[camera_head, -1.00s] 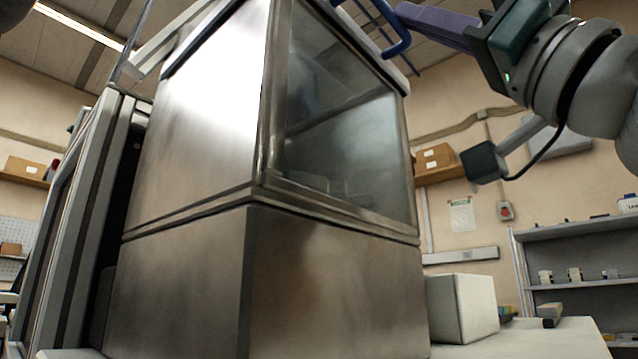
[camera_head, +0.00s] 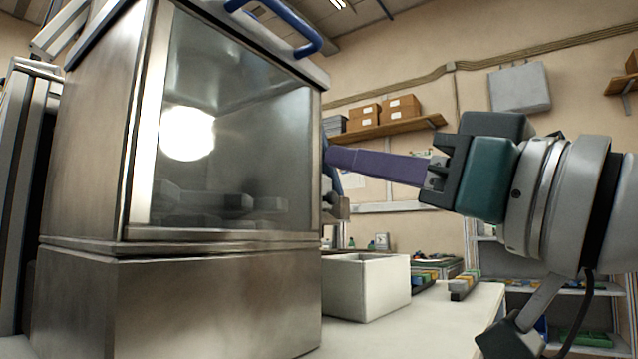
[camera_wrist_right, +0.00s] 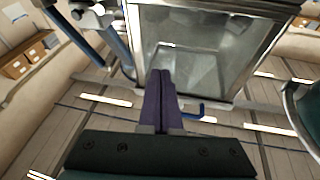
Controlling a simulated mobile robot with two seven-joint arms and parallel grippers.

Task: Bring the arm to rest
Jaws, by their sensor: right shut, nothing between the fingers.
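My right gripper (camera_head: 334,157) comes in from the right in the head view. Its long purple fingers point left and are shut together with nothing between them. Their tips are beside the right edge of the steel cabinet (camera_head: 210,305); I cannot tell whether they touch it. In the right wrist view the two closed fingers (camera_wrist_right: 160,78) reach up toward the glass pane of the cabinet (camera_wrist_right: 215,50). My left gripper is not in view.
The cabinet has a glass front and a blue handle (camera_head: 312,42) on top. A white open box (camera_head: 368,290) stands to its right on a pale table (camera_head: 440,325), near several coloured blocks (camera_head: 462,283). A wall shelf (camera_head: 390,134) holds brown boxes.

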